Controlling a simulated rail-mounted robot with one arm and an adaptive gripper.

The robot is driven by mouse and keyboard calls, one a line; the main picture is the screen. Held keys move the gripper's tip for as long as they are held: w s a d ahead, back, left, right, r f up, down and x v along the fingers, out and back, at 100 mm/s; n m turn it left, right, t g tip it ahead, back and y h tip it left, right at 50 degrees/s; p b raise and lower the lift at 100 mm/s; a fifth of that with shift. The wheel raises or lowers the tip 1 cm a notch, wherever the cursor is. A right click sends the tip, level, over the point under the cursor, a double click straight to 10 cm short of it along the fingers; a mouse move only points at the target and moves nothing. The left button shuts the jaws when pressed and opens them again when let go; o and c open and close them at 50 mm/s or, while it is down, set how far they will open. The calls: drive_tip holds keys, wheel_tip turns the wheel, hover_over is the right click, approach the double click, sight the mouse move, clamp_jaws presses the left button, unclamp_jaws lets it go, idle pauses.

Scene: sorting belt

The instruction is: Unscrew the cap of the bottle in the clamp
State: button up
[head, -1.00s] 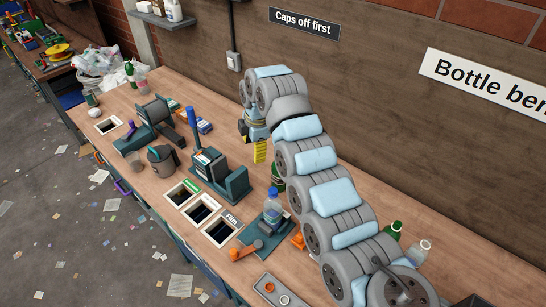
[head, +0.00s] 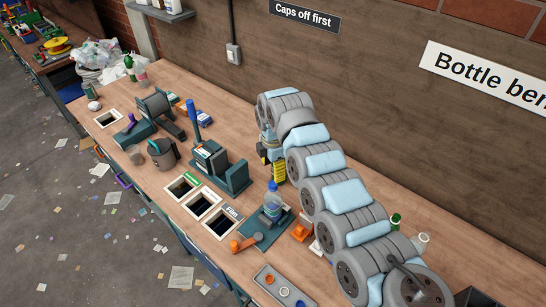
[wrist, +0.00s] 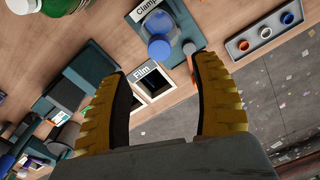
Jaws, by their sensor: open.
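A clear bottle (head: 272,208) with a blue cap (head: 273,185) stands upright in the clamp (head: 258,236), whose orange handle (head: 246,242) points to the front left. In the wrist view I look down on the blue cap (wrist: 160,48), with the clear bottle (wrist: 159,24) beyond it and the "Clamp" label (wrist: 147,9) beside it. My gripper (wrist: 163,75) is open and empty, its yellow fingers spread with the cap showing beyond the gap between their tips. In the head view my gripper's fingers (head: 275,174) hang behind the bottle, apart from it.
Openings in the bench, one labelled Film (head: 232,212), lie left of the clamp. A tray (head: 262,274) with orange, white and blue caps lies in front. A green bottle (wrist: 40,8) is at the wrist view's upper left. Dark machines (head: 214,160) stand farther left.

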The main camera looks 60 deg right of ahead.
sight(273, 183)
wheel_tip(273, 183, down, 7)
drive_tip(key=shift+f+p, duration=0.2)
drive_tip(key=shift+p, duration=0.1)
clamp_jaws()
idle(0.3)
drive_tip(key=c, duration=1.1)
unclamp_jaws()
clamp_jaws()
